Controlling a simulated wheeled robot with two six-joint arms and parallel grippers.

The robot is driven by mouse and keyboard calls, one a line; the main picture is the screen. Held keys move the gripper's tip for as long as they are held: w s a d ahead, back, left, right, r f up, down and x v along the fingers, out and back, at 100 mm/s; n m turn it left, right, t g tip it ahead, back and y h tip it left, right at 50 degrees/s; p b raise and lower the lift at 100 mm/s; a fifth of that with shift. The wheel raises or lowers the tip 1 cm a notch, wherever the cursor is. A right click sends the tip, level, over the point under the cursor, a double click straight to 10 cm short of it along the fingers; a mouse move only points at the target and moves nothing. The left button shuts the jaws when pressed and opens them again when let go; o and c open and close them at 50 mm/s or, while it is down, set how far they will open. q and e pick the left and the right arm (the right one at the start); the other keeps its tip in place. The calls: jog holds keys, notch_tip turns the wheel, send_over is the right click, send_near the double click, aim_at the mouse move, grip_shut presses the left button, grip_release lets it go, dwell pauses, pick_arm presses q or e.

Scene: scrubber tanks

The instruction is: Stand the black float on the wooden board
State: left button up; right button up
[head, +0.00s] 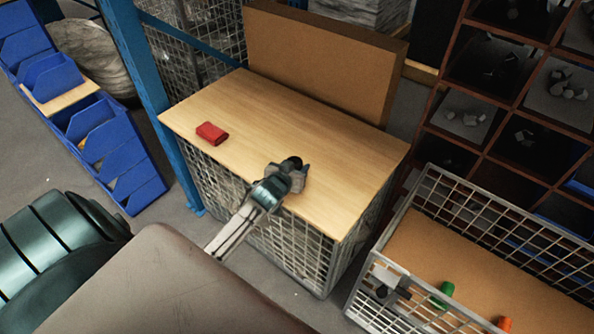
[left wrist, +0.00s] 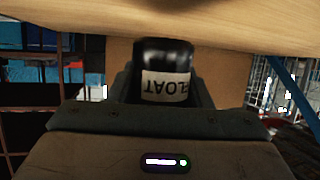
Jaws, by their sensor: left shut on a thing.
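The black float (head: 291,163) is held in my left gripper (head: 291,173), close to the front edge of the wooden board (head: 330,155) in the head view. The left wrist view shows the float (left wrist: 165,62), black with a pale label reading FLOAT upside down, between the two fingers of my left gripper (left wrist: 165,95). The pale board surface (left wrist: 230,25) fills the top of that view. I cannot tell whether the float touches the board. My right gripper is not in view.
A red block (head: 212,133) lies on the board's left part. A brown panel (head: 315,68) stands along its back edge. A wire basket (head: 480,220) at the right holds a green piece (head: 443,293) and an orange piece (head: 504,324). Blue bins (head: 95,120) stand at the left.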

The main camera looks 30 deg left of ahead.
pick_arm(q)
jog(key=shift+w+d, duration=0.2)
notch_tip(320, 180, down, 3)
jog(key=shift+f+p, duration=0.1)
jog(key=shift+p, duration=0.4)
jog(key=shift+f, duration=0.15)
jog(key=o, duration=1)
jog(key=shift+f, duration=0.1)
